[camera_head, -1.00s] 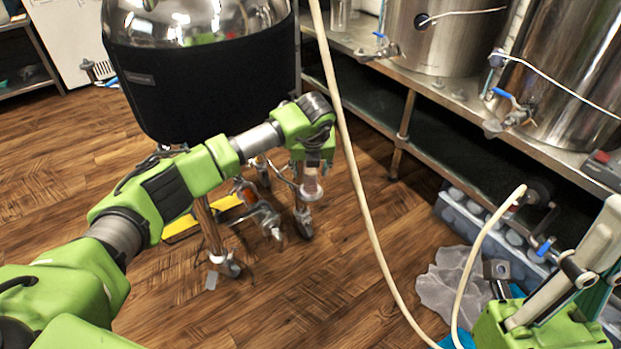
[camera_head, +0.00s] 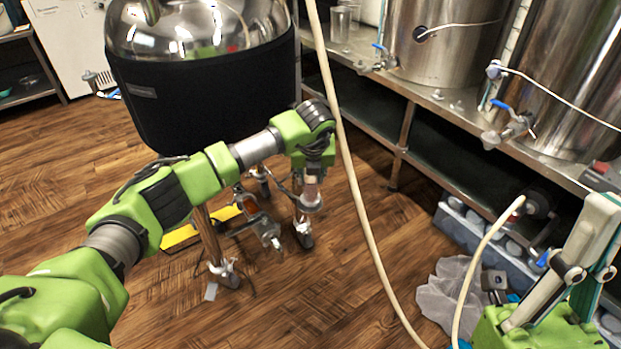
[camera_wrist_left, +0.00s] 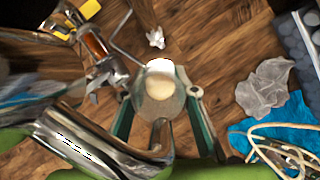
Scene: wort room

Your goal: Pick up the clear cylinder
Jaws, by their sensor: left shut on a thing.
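My left gripper (camera_head: 312,185) hangs down beside the wheeled stand legs under the black-wrapped vessel. It is shut on a clear cylinder (camera_wrist_left: 160,104), which shows between its two fingers in the left wrist view. A pale round end of the cylinder faces away from the wrist camera. In the head view the cylinder (camera_head: 311,199) is small and partly hidden by the gripper. My right gripper (camera_head: 585,255) is at the lower right, and its grip cannot be made out.
The black-wrapped vessel (camera_head: 205,90) stands close behind my left arm. A pale hose (camera_head: 352,170) hangs just right of the gripper. Steel tanks (camera_head: 440,50) stand on a metal bench at right. A crumpled clear bag (camera_head: 448,295) lies on the wood floor, which is open in front.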

